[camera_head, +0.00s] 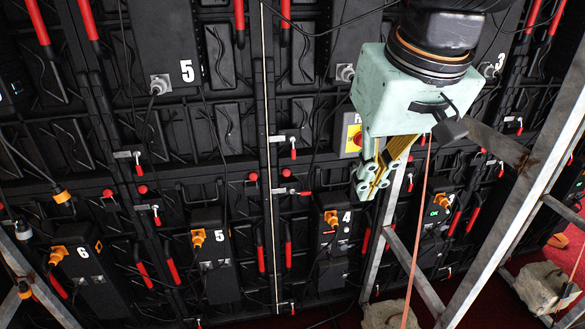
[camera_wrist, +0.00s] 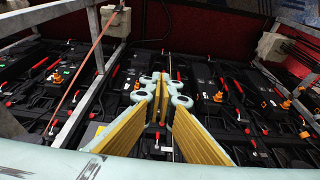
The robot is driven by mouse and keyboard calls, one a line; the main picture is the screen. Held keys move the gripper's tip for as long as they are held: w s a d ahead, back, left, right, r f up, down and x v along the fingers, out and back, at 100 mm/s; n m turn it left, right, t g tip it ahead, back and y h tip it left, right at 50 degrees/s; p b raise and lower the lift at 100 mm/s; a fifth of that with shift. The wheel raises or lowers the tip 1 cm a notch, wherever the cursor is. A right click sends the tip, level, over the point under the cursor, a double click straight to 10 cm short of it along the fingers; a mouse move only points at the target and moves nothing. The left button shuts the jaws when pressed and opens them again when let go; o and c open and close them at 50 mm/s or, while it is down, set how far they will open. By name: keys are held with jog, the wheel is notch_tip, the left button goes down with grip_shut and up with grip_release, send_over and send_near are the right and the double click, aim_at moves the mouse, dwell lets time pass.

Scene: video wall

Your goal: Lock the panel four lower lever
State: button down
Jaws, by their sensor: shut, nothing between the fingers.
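The panel four box (camera_head: 330,245) carries a white 4 and an orange connector, low in the middle of the head view. Left of it is a small red-handled lever (camera_head: 304,193) on a pale bracket; another (camera_head: 293,153) sits above that one. Which of these small levers is panel four's lower one, I cannot tell for sure. My gripper (camera_head: 368,188) is shut and empty, up and to the right of the box and apart from the levers in the picture. In the wrist view, its yellow-padded fingers (camera_wrist: 162,92) meet at the tips, hiding part of the wall.
A yellow and red switch (camera_head: 353,138) is left of my gripper. Metal frame bars (camera_head: 520,215) and an orange strap (camera_head: 420,215) stand close on the right. Stone-like weights (camera_head: 540,288) rest on the red floor. Cables hang across the wall.

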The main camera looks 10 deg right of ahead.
jog(key=w+p, duration=0.3)
jog(key=w, duration=1.1)
jog(key=w+f+p, duration=0.2)
jog(key=w+f, duration=0.4)
jog(key=w, duration=0.3)
jog(key=w+f+p, duration=0.2)
jog(key=w+f, duration=0.4)
jog(key=w, duration=0.3)
jog(key=w+d+f+p, duration=0.1)
jog(key=w+f+p, duration=0.2)
jog(key=w+f, duration=0.3)
jog(key=w, duration=0.3)
jog(key=shift+w+f, duration=0.35)
jog(key=shift+w, duration=0.05)
jog(key=shift+f, duration=0.15)
send_over(308, 192)
jog(key=shift+f, duration=4.1)
jog(key=shift+w+f, duration=0.1)
jog(key=shift+f, duration=2.45)
